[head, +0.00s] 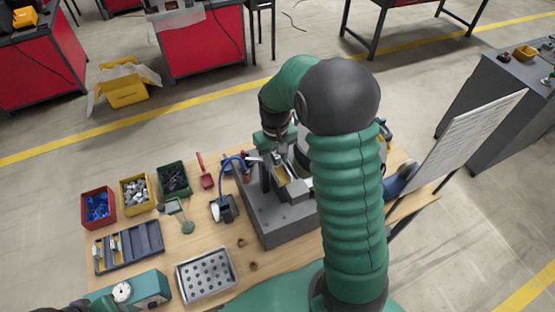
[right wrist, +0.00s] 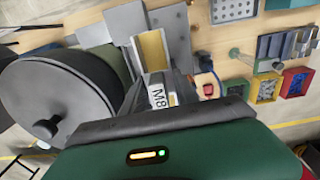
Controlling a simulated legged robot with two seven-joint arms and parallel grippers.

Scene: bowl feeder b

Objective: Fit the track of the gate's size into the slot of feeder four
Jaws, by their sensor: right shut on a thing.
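My right gripper (head: 275,142) is over the feeder's grey base block (head: 278,222), partly hidden by my arm. It is shut on a light-grey track marked M8 (right wrist: 158,97), which shows between the jaws in the right wrist view. A brass-coloured channel (right wrist: 152,50) lies just beyond the held track, in line with it, and also shows in the head view (head: 281,173). I cannot tell whether the track touches or sits in the slot. A grey rack (head: 146,240) at left holds other tracks at its left end. The gate's size mark is not readable.
The large round feeder bowl (right wrist: 50,100) stands close beside the held track. Red (head: 99,208), yellow (head: 136,194) and green (head: 173,179) bins stand at the table's left. A perforated tray (head: 206,275) lies in front. A white board (head: 460,140) stands at right.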

